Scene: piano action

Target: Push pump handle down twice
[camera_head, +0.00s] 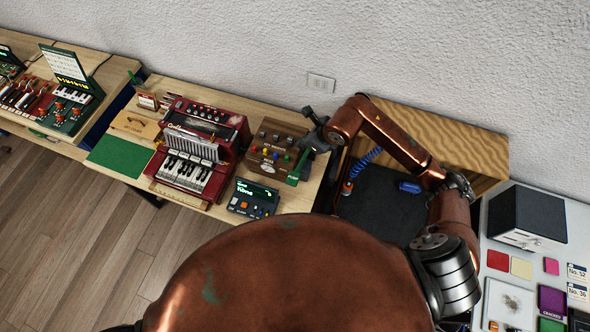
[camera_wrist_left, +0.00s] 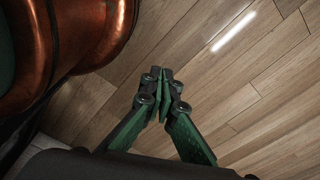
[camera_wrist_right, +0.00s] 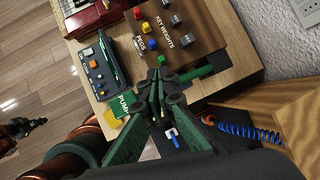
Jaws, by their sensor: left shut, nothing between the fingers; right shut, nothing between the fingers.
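My right gripper (camera_head: 294,178) is shut and empty, its fingers pointing down at the right end of the wooden table. In the right wrist view its fingertips (camera_wrist_right: 160,88) are beside a green PUMP label (camera_wrist_right: 124,104). A dark green bar (camera_wrist_right: 190,75) lies just beyond the tips; I cannot tell whether it is the pump handle or whether the fingers touch it. The fingers and arm hide part of this area. My left gripper (camera_wrist_left: 163,78) is shut and empty above the wooden floor, away from the table.
A wooden peg board (camera_head: 274,145) and a small console (camera_head: 252,198) stand close to the right gripper. A blue coiled hose (camera_head: 366,162) lies right of the table. A grey bench (camera_head: 510,260) is at far right.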

